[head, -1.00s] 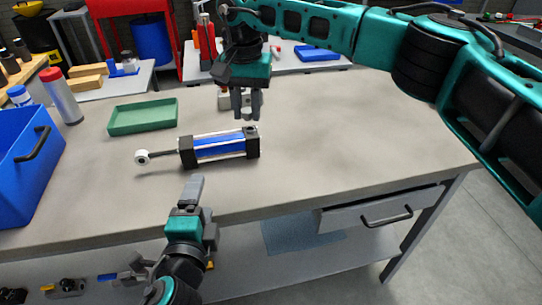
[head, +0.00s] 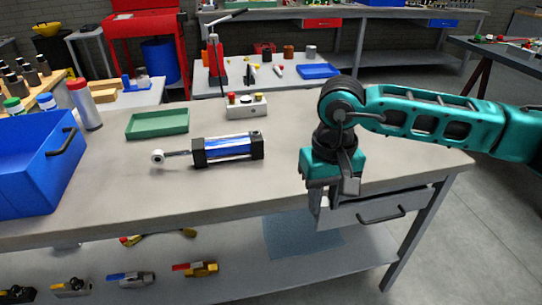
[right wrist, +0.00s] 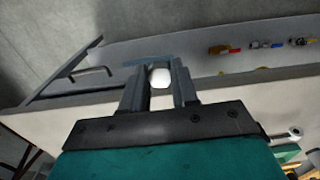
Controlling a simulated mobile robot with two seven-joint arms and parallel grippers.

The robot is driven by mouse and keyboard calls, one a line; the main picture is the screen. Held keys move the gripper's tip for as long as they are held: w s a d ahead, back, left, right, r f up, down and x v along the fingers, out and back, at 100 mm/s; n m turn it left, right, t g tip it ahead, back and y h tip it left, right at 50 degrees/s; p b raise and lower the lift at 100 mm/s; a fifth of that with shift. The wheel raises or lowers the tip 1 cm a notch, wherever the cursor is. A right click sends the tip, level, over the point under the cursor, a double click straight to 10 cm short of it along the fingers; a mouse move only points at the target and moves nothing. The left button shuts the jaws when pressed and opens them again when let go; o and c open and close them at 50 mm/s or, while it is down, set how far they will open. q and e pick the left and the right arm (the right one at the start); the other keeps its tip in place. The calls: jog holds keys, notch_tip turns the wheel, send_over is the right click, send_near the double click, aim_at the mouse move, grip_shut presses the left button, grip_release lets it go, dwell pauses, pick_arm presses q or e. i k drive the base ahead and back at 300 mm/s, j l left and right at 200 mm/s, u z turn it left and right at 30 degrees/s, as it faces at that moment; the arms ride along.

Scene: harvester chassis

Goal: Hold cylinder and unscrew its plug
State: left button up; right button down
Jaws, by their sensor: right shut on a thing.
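The cylinder (head: 228,147) lies on its side on the workbench, with a blue barrel, black end blocks and a rod with a white eye pointing left. No gripper touches it. My right gripper (head: 343,193) is well to the right of the cylinder, over the bench's front edge, fingers pointing down. In the right wrist view its fingers are shut on a small pale round piece (right wrist: 159,77), which appears to be the plug. The cylinder's rod eye (right wrist: 294,132) shows at the lower right of that view. My left gripper is out of view.
A green tray (head: 157,124) and a box with coloured buttons (head: 247,107) stand behind the cylinder. A blue bin (head: 35,165) is at the left. A drawer (head: 375,208) is below the right gripper. The bench around the cylinder is mostly clear.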

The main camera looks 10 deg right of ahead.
aim_at(201, 150)
jog(key=u, duration=1.05)
jog(key=i+l+u, duration=0.1)
jog(key=l, duration=1.65)
jog(key=i+u, duration=0.05)
